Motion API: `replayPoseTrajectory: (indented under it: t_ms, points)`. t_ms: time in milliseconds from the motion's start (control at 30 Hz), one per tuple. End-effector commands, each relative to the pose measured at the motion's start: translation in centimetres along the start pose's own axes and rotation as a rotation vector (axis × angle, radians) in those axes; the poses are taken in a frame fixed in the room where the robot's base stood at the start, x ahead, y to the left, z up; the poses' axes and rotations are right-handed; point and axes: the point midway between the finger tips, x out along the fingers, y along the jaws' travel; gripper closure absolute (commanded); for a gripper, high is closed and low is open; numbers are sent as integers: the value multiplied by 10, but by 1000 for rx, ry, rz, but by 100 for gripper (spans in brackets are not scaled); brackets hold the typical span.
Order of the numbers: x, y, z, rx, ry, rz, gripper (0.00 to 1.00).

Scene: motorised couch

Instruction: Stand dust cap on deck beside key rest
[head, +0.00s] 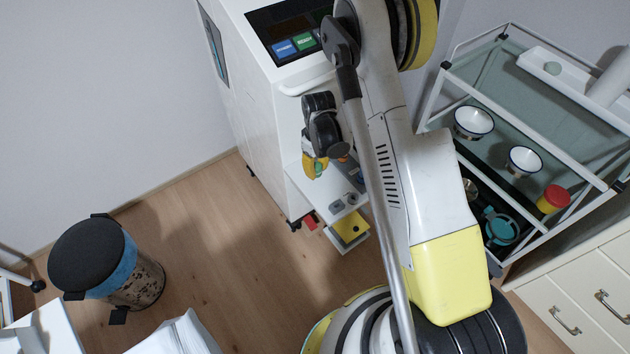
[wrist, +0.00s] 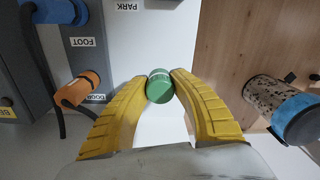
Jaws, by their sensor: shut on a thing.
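The dust cap appears to be the green cylinder (wrist: 159,88) in the wrist view. My gripper (wrist: 160,80) is shut on it, with one yellow finger on each side. In the head view my gripper (head: 316,166) hangs over the white deck (head: 306,190) at the machine's front, with a bit of green between the fingers. A white surface with a PARK label (wrist: 128,6) lies beyond the cap in the wrist view. I cannot tell whether the cap touches it. I cannot make out the key rest for certain.
A grey panel (wrist: 92,62) beside the deck bears a blue plug (wrist: 62,12) and an orange plug (wrist: 78,88) with dark cables. A yellow panel (head: 352,229) sits below the deck. A bin (head: 100,262) and a glass-shelved trolley (head: 440,98) stand apart.

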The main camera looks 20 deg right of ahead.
Motion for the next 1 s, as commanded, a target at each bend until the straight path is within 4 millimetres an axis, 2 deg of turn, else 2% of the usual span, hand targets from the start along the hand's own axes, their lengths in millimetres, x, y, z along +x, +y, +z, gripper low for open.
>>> replayPoseTrajectory:
  t_ms: [167,367,733,767,800,833,1000]
  points:
    - [12,-4,-2,1,0,0,100]
    - [43,-3,-2,1,0,0,100]
    - [45,-2,-2,1,0,0,100]
    - [45,-2,-2,1,0,0,70]
    - [45,-2,-2,1,0,0,58]
    - [45,-2,-2,1,0,0,52]
    - [45,-2,-2,1,0,0,52]
